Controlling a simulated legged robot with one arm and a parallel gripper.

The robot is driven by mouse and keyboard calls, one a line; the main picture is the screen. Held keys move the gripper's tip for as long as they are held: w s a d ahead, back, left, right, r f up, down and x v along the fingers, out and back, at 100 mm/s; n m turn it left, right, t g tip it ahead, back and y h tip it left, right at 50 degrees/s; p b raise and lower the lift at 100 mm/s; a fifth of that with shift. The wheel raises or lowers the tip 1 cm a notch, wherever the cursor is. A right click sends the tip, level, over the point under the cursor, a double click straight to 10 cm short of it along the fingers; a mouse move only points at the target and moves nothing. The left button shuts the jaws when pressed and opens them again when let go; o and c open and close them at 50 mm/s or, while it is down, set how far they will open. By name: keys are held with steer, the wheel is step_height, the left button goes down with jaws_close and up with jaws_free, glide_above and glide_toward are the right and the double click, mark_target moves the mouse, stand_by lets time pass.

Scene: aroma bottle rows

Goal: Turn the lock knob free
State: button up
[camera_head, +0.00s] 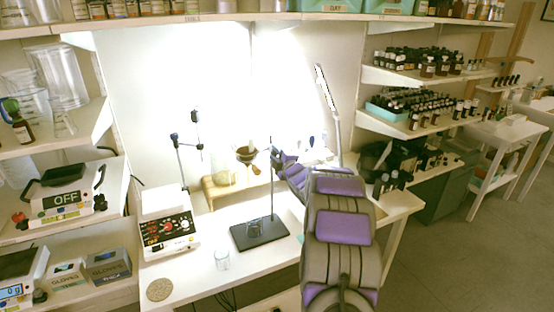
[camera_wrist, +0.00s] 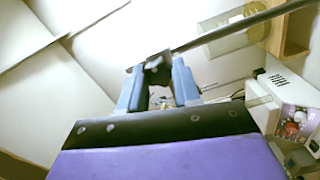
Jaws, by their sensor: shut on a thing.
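A stand with a black base (camera_head: 258,233) and a thin upright rod (camera_head: 272,190) stands on the white bench. The rod runs to the upper right in the wrist view (camera_wrist: 240,27). A small dark lock knob (camera_wrist: 157,63) sits at the rod. My gripper (camera_wrist: 156,74) is shut on it, with one blue finger on each side. In the head view my gripper (camera_head: 277,158) is at the upper part of the rod. The knob is too small and covered to make out there, and its turn angle cannot be told.
A hotplate device with red knobs (camera_head: 168,232) stands left of the base. A small glass beaker (camera_head: 222,259) and a round coaster (camera_head: 159,289) are in front. A wooden rack (camera_head: 217,189) with glassware is behind. Bottle shelves (camera_head: 408,128) are at right.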

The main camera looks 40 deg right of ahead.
steer(key=n, duration=0.8)
steer(key=shift+f, duration=0.15)
steer(key=n, duration=0.5)
steer(key=shift+f+n, duration=0.1)
steer(key=shift+n, duration=2.1)
steer(key=o, duration=1)
steer(key=shift+w+d, duration=0.1)
steer(key=shift+d, duration=0.05)
steer(key=shift+c, duration=0.2)
steer(key=shift+o, duration=0.5)
